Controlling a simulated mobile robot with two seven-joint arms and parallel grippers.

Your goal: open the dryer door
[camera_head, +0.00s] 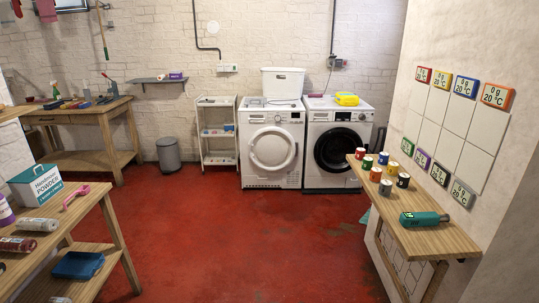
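Two white front-loading machines stand side by side against the back wall. The left machine (271,172) has a round white door (272,149), which looks shut. The right machine (319,178) has a round dark-glass door (338,150), which also looks shut. No readable label tells me which one is the dryer. Both machines are across the room from me. Neither of my grippers is in view.
Red floor (245,235) is clear up to the machines. A wooden table (50,245) stands at left, and a wooden wall shelf with cups (425,237) juts out at right. A white rack (217,155) and grey bin (168,155) stand left of the machines.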

